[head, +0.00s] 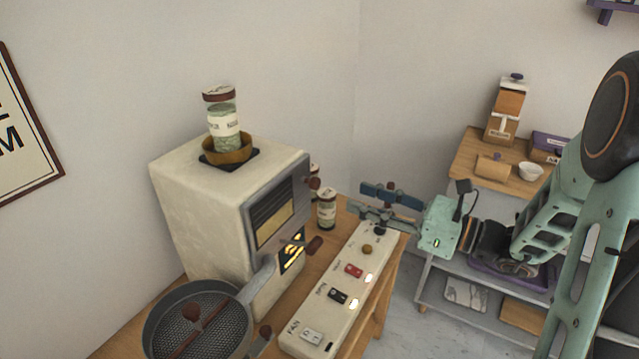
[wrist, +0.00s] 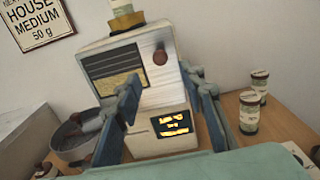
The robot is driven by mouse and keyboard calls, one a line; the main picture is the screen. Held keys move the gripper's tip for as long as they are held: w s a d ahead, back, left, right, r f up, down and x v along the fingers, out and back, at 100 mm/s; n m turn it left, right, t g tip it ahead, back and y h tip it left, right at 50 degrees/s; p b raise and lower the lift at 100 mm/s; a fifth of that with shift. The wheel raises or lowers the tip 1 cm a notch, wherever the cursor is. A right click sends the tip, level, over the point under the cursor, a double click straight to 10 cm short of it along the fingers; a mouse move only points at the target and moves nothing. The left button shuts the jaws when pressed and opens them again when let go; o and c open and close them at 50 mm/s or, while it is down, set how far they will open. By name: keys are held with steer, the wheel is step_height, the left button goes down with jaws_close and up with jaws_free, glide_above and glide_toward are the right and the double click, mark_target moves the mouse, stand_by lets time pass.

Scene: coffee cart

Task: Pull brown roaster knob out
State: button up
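The cream roaster (head: 205,200) stands on the wooden cart. A round brown knob (head: 313,183) sticks out from the upper part of its dark front panel. In the wrist view, the brown knob (wrist: 160,57) is near the upper right of the roaster's face, seen between my fingers. My gripper (head: 362,201) is open and empty, to the right of the roaster and apart from the knob. In the wrist view, the spread fingers of my gripper (wrist: 158,85) frame the roaster front. A second brown-tipped handle (head: 315,244) shows lower on the front.
A glass jar (head: 223,125) sits in the funnel on top of the roaster. Labelled jars (head: 327,209) stand beside it. A switch panel (head: 340,290) runs along the cart below my gripper. A round pan (head: 198,320) lies at front left.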

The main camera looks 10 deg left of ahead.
mark_target(318, 183)
steer(key=x, duration=0.9)
steer(key=shift+w+a, duration=0.1)
steer(key=shift+a, duration=0.1)
jaws_close()
